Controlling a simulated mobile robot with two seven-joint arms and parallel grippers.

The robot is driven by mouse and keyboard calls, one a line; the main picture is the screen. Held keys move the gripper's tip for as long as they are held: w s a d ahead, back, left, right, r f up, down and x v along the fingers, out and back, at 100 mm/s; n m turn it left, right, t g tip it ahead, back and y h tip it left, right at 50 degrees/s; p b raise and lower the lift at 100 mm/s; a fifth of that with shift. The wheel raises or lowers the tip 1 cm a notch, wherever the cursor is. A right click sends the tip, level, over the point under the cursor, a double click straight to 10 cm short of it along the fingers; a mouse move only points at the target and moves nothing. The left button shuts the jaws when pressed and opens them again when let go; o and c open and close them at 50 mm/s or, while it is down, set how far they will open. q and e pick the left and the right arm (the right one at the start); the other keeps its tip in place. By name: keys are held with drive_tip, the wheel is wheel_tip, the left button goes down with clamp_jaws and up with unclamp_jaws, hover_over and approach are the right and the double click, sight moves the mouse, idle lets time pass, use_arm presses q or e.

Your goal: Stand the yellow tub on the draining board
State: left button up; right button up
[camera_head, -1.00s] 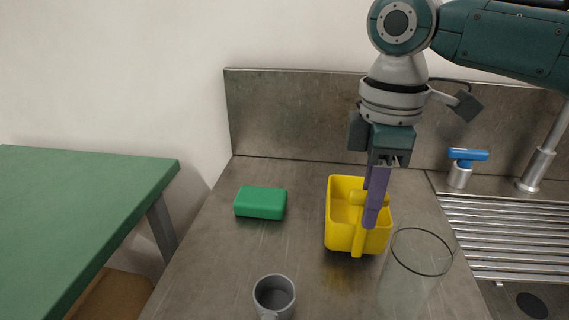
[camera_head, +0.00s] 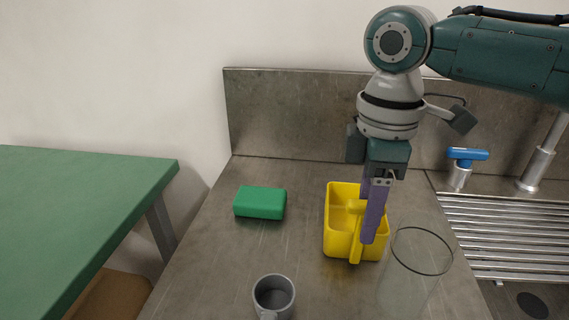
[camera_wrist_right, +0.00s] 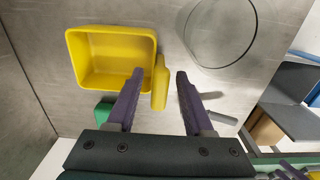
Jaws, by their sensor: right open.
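The yellow tub (camera_head: 341,240) appears to stand upright on the steel counter, left of the ribbed draining board (camera_head: 505,235). It has a thick yellow bar along its right side, which also shows in the right wrist view (camera_wrist_right: 160,85). My right gripper (camera_head: 374,238) points down at the tub's right side. In the wrist view its purple fingers (camera_wrist_right: 156,84) are apart, with the bar between them and gaps on both sides. The fingers hide part of the tub in the head view. My left gripper is not in view.
A clear glass (camera_head: 412,275) stands close to the tub's right, between it and the draining board. A grey mug (camera_head: 273,297) is in front, a green block (camera_head: 260,203) to the left. A blue-handled tap (camera_head: 467,156) stands behind the draining board, whose visible ribs are bare.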

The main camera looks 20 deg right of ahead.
wheel_tip(320, 180, up, 12)
drive_tip(key=p, duration=0.1)
drive_tip(key=s+a+f+m+t+y, duration=0.2)
drive_tip(key=s+a+f+m, duration=0.1)
drive_tip(key=s+a+f, duration=0.75)
drive_tip(key=s+d+f+m+t+h, duration=0.1)
drive_tip(key=s+d+m, duration=0.4)
drive_tip(key=s, duration=0.3)
drive_tip(key=shift+s+f+m+t+h, duration=0.3)
drive_tip(key=shift+f+m+h, duration=0.1)
drive_tip(key=shift+m, duration=0.5)
